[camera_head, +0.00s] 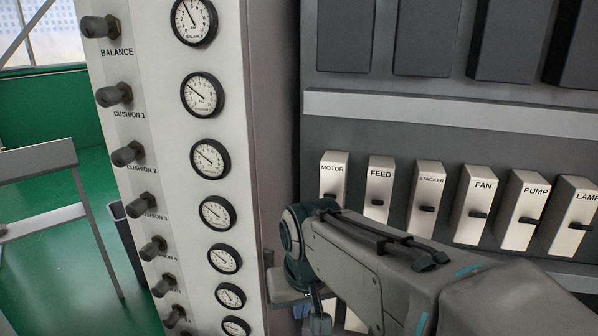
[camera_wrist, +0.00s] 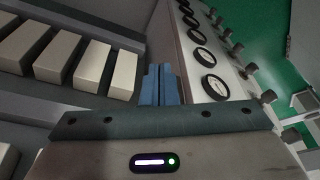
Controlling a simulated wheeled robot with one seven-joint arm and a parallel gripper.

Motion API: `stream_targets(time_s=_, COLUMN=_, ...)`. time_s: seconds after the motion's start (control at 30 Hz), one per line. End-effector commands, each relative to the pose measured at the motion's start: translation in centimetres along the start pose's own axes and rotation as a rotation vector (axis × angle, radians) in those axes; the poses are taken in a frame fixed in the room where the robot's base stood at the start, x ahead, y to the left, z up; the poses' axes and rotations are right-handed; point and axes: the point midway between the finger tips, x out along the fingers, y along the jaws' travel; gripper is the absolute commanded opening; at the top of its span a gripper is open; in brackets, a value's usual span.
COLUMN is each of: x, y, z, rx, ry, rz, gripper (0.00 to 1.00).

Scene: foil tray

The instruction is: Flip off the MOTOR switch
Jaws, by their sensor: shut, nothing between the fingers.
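The MOTOR switch (camera_head: 333,168) is a pale box at the left end of a labelled row on the dark panel in the head view. My arm covers its lower part, and its lever's position is hard to read. My gripper (camera_head: 319,322) is mostly hidden below my wrist, low in front of the panel. In the wrist view my gripper (camera_wrist: 159,85) shows its two blue fingers shut together with nothing between them. They point at the panel just beside the end box (camera_wrist: 122,75) of a row; no label is readable there. I see no clear contact.
The FEED (camera_head: 379,185), STACKER (camera_head: 426,195), FAN (camera_head: 478,200), PUMP (camera_head: 527,208) and LAMP (camera_head: 575,215) switches continue rightward. A gauge column with knobs (camera_head: 128,154) stands left and juts forward. A grey ledge (camera_head: 450,113) runs above the switches.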

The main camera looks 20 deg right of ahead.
Motion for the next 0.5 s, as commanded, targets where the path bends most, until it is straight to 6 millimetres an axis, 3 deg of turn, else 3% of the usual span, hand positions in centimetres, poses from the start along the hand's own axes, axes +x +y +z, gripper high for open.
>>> stream_targets(time_s=0.03, x=-2.9, y=0.6, z=-2.6, rx=0.042, ry=0.002, rz=0.009, gripper=0.00)
stream_targets(time_s=0.2, x=-10.2, y=3.3, z=-10.4, rx=0.214, ry=0.004, rz=0.052, gripper=0.00)
stream_targets(time_s=0.4, x=-16.8, y=6.8, z=-17.0, rx=0.394, ry=0.008, rz=0.104, gripper=0.00)
stream_targets(time_s=0.5, x=-18.7, y=8.1, z=-18.9, rx=0.454, ry=0.012, rz=0.124, gripper=0.00)
